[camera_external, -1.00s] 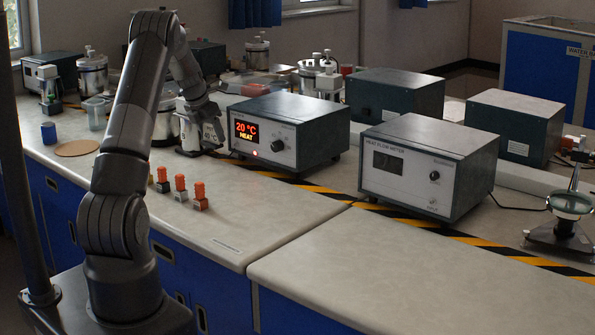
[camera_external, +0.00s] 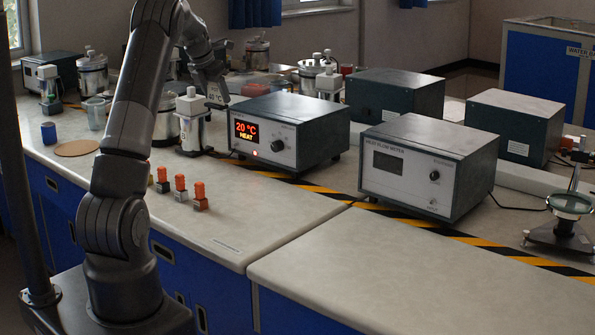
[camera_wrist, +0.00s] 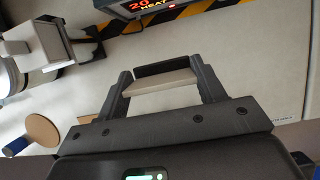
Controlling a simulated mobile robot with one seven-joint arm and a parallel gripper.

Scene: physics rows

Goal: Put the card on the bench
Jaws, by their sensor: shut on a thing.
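My gripper (camera_external: 209,78) is shut on the card (camera_external: 216,97), a small pale plate with dark marks too small to read surely. It holds the card in the air beside the white-topped unit marked B (camera_external: 192,124), left of the heater box. In the wrist view the card (camera_wrist: 163,82) shows as a pale strip with a dark edge between the fingers of my gripper (camera_wrist: 165,85). The bench (camera_external: 265,215) has a pale top with blue fronts; its surface also shows in the wrist view (camera_wrist: 215,48).
The heater box (camera_external: 290,130) reads 20 °C HEAT. The bench top right of the orange pieces is clear.

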